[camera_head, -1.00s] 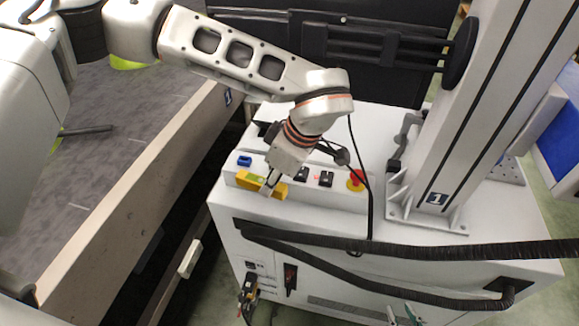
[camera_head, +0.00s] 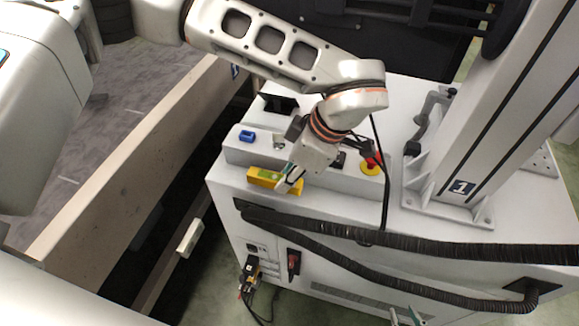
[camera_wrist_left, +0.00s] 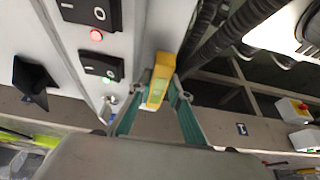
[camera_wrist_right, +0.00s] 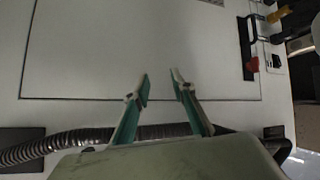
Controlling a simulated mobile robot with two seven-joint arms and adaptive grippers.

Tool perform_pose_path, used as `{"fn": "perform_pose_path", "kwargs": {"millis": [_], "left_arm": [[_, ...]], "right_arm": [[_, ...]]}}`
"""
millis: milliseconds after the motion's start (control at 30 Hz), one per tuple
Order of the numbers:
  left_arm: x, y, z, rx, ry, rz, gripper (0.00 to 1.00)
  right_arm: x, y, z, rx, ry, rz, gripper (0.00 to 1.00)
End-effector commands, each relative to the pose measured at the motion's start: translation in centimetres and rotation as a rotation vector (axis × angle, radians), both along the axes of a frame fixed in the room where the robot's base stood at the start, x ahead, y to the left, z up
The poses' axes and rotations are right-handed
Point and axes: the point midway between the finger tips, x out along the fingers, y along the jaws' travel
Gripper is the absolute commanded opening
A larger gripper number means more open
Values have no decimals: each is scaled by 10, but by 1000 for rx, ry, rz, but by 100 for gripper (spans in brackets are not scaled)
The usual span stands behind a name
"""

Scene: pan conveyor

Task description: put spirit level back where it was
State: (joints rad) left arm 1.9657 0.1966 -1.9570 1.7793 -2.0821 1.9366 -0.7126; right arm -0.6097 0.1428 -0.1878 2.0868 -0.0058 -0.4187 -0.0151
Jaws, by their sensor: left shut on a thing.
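The yellow spirit level (camera_head: 262,177) with a green patch is at the front of the white cabinet top, just before the raised switch panel. My left gripper (camera_head: 288,184) comes down over its right part and is shut on it. In the left wrist view the level (camera_wrist_left: 161,75) sits between the teal fingertips, beside the switch panel. I cannot tell whether it touches the cabinet surface. My right gripper (camera_wrist_right: 161,87) is open and empty, facing the white cabinet front. Only its fingertips show at the bottom of the head view.
The raised panel (camera_head: 235,152) carries a blue part (camera_head: 247,135), black switches and a red emergency button (camera_head: 371,163). A white column (camera_head: 500,110) stands at right. Black corrugated hoses (camera_head: 400,248) run along the cabinet front. A conveyor wall (camera_head: 130,150) is at left, with a dark gap between.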

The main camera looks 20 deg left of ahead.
Motion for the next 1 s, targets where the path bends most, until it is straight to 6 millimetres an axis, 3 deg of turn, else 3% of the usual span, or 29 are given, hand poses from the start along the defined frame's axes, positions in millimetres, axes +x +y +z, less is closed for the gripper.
{"fn": "perform_pose_path", "kwargs": {"millis": [100, 367, 1000], "left_arm": [[0, 0, -8, -1, 1, -1, 0], [1, 0, -7, -1, -3, -1, 0], [1, 0, -16, 0, -2, -1, 0]], "right_arm": [[5, 2, 4, 6, -15, 2, 25], [13, 4, 10, 8, -31, 5, 25], [-1, 3, 0, 3, -3, 11, 25]]}}
